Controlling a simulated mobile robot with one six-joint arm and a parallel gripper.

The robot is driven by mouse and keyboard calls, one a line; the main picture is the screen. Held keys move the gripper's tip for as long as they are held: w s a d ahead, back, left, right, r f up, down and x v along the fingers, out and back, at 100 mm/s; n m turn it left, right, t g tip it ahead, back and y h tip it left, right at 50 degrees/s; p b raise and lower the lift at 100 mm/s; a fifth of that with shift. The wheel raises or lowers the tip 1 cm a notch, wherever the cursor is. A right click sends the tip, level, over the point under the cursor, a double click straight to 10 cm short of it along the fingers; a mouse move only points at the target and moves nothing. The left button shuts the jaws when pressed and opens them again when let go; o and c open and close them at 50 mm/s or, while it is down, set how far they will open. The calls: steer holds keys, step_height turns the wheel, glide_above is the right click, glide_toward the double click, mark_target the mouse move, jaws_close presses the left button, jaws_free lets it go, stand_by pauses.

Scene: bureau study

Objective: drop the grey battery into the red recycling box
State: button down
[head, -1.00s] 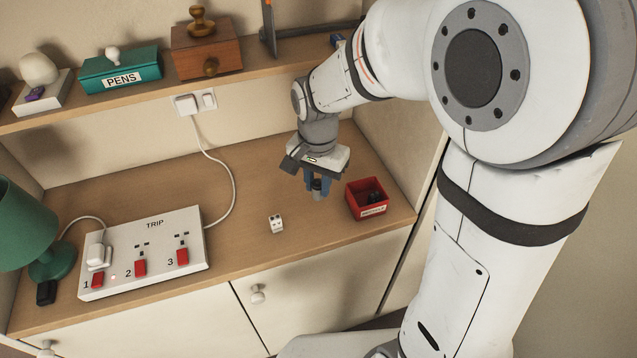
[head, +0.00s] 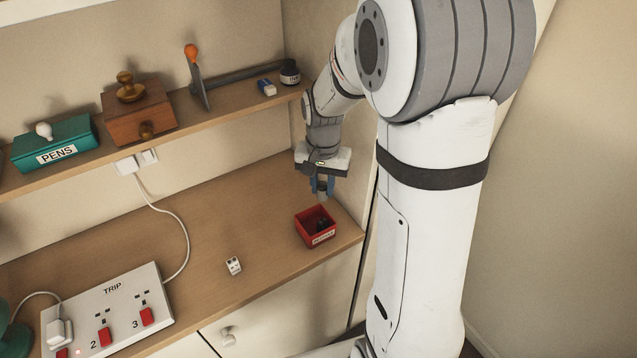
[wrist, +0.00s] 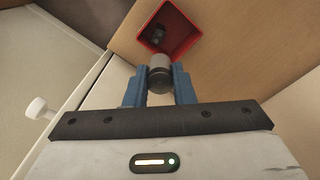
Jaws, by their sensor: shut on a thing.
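The red recycling box (head: 316,240) stands open-topped at the right end of the desk, with dark items inside. My gripper (head: 322,187) is above and slightly behind the box in the head view. The battery (head: 323,195) shows small below the fingers in the head view. In the wrist view the red box (wrist: 190,46) lies just beyond the battery's far end, which overlaps its near edge in the picture.
A small white block with dark marks (head: 234,265) lies on the desk left of the box. A white power strip (head: 112,308) with red switches is further left. A shelf (head: 170,128) with a teal pens box and a wooden box runs above. The side wall is close on the right.

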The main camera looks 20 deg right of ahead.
mark_target(322, 197)
step_height(322, 197, down, 4)
steer(key=shift+f+b, duration=0.1)
steer(key=shift+b, duration=1.1)
steer(key=c, duration=1.1)
jaws_free()
steer(key=shift+c, duration=0.2)
step_height(322, 197, up, 8)
steer(key=shift+f+b, duration=0.1)
steer(key=shift+b, duration=0.35)
